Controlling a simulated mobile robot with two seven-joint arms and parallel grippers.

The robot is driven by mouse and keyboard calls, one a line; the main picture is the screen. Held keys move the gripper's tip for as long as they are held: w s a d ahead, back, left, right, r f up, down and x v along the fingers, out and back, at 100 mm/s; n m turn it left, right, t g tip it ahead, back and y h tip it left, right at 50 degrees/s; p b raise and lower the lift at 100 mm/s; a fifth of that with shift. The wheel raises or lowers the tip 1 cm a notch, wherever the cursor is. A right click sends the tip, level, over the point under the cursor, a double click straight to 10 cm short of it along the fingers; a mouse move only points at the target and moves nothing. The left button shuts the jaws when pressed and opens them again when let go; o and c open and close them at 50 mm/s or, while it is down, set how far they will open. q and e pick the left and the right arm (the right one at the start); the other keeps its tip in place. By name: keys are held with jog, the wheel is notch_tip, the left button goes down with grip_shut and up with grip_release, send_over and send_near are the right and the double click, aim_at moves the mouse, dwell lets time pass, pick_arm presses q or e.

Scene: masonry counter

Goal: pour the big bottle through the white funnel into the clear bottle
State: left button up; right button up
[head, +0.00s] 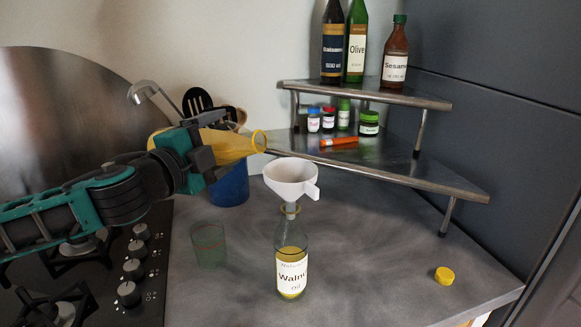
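The big bottle (229,147), yellow, lies tilted almost level in my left gripper (196,152), its ringed mouth pointing right. The gripper is shut on it and hides its middle. The mouth is above and left of the white funnel (291,176), apart from it; I see no stream. The funnel sits in the neck of the clear bottle (291,262), which stands upright on the counter, has a walnut oil label and holds some yellow liquid. My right gripper is not in view.
A greenish glass (209,245) stands left of the clear bottle, near the stove knobs. A blue utensil crock (230,187) is behind. A yellow cap (444,275) lies at right. A metal corner shelf (400,172) holds jars and bottles. The counter right of the clear bottle is mostly free.

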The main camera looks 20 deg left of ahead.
pick_arm(q)
jog(key=shift+d+r+m, duration=0.3)
jog(key=shift+r+m, duration=0.05)
jog(key=shift+m, duration=0.15)
dwell(5.7)
jog(key=shift+a+f+n, duration=0.5)
jog(key=shift+n, duration=0.1)
jog(key=r+n, duration=0.1)
jog(key=n, duration=0.1)
jog(key=r+n, duration=0.1)
jog(key=r, duration=0.1)
jog(key=shift+d+n, duration=0.4)
jog(key=r+n, duration=0.1)
jog(key=d+n, duration=0.1)
jog(key=d+r+n, duration=0.1)
jog(key=shift+s+r+n, duration=0.25)
jog(key=shift+r+n, duration=0.35)
jog(key=shift+n, duration=0.4)
jog(key=n, duration=0.2)
jog(key=shift+r+n, duration=0.3)
jog(key=shift+n, duration=0.1)
jog(key=shift+d+f+n, duration=0.1)
jog(key=shift+d+n, duration=0.05)
jog(key=shift+n, duration=0.7)
jog(key=shift+d+n, duration=0.1)
jog(key=shift+n, duration=0.75)
